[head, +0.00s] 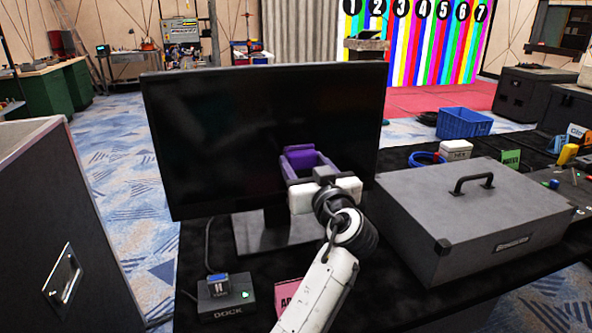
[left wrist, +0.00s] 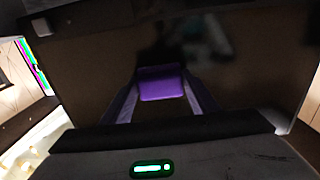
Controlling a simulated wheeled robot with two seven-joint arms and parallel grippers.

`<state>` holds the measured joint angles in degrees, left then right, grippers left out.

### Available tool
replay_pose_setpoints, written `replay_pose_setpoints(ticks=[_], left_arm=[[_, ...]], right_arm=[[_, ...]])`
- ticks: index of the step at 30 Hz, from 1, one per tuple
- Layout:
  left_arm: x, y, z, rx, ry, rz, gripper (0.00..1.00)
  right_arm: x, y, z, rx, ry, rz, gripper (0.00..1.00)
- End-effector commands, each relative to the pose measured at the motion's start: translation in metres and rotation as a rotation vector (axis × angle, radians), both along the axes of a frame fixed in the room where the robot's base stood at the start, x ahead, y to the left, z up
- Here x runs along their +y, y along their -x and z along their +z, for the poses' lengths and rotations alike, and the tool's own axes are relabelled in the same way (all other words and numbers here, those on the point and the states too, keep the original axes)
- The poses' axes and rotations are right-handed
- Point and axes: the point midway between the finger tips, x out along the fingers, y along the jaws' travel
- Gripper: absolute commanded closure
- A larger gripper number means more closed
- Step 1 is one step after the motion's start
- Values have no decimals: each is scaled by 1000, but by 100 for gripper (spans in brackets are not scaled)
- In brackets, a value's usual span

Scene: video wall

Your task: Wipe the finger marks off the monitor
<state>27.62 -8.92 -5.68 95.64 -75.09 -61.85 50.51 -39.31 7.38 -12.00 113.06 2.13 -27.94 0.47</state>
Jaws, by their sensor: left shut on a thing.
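The monitor (head: 240,120) stands upright on a black table, its dark screen facing me. No finger marks can be made out on it in either view. My left gripper (head: 304,163) is in front of the lower right part of the screen, shut on a purple cloth or pad (head: 300,158). The purple pad also shows between the fingers in the left wrist view (left wrist: 161,83), in front of the dark screen (left wrist: 80,70). I cannot tell whether the pad touches the screen. My right gripper is not in view.
A grey case with a handle (head: 475,220) stands right of the monitor. A small dock (head: 226,296) and a pink card (head: 289,291) lie at the table's front. A blue crate (head: 464,122) is behind, right. A dark case (head: 45,230) stands at left.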

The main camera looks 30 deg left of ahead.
Motion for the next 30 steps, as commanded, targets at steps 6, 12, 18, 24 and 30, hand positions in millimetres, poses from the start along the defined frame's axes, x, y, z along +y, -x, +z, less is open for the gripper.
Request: replay_pose_setpoints(ticks=[6,12,18,24,30], left_arm=[[3,-1,-1,0,1,0,64],[15,10,1,0,0,2,64],[28,23,1,1,0,5,64],[34,28,0,1,0,8,64],[35,28,0,2,-1,10,64]], right_arm=[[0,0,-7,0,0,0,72],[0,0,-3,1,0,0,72],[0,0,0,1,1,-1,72],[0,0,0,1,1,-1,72],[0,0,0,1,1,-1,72]])
